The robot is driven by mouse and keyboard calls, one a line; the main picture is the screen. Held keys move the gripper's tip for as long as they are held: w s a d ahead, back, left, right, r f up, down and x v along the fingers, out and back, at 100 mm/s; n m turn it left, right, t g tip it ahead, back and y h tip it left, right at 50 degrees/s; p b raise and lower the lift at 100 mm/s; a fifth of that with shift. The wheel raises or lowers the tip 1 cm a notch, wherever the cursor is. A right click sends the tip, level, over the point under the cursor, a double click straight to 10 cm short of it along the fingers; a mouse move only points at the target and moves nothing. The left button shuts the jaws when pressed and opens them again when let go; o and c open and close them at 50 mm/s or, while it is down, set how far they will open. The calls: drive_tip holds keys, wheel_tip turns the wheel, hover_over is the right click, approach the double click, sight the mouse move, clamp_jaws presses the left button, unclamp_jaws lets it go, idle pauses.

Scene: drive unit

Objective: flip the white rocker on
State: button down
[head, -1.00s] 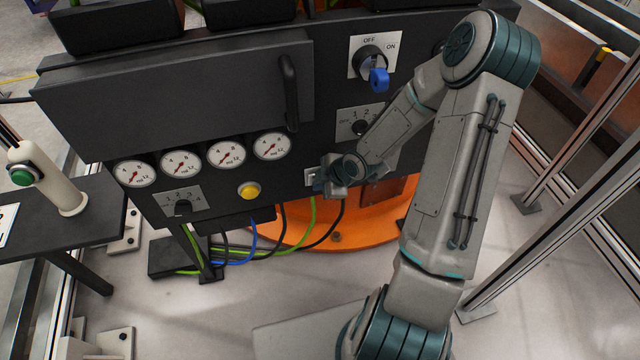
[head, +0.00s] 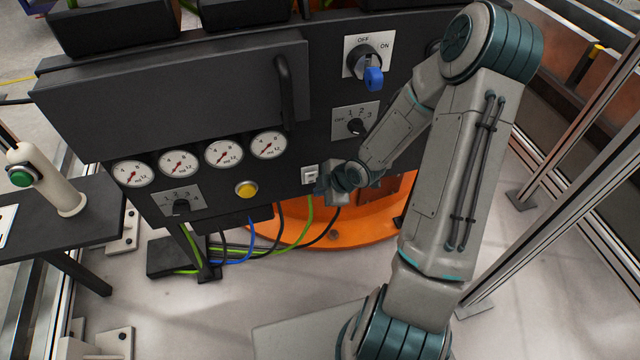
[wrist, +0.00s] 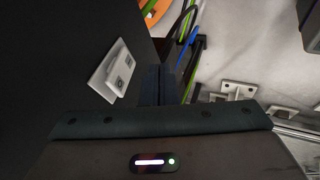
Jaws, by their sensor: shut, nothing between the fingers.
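The white rocker (head: 309,174) is on a small white plate low on the dark panel, right of the yellow button. In the wrist view the rocker (wrist: 120,70) shows at the left, raised from its plate, with a small mark on each end. My gripper (wrist: 162,84) is shut and empty. Its fingers are beside the rocker in the wrist view, with a visible gap between them. In the head view my gripper (head: 324,186) is just right of and below the rocker, partly hidden by my wrist. I cannot tell which way the rocker is tilted.
A blue-handled OFF/ON switch (head: 372,76) and a rotary selector (head: 356,125) are above. The yellow button (head: 246,189), several gauges (head: 223,153) and another selector (head: 181,206) are to the left. Cables (head: 262,246) hang below the panel.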

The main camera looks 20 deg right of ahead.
drive_tip(key=s+d+r+p, duration=0.3)
drive_tip(key=s+r+p, duration=0.2)
drive_tip(key=s+r, duration=0.1)
drive_tip(key=shift+s+d+r, duration=0.25)
drive_tip(key=shift+s, duration=0.3)
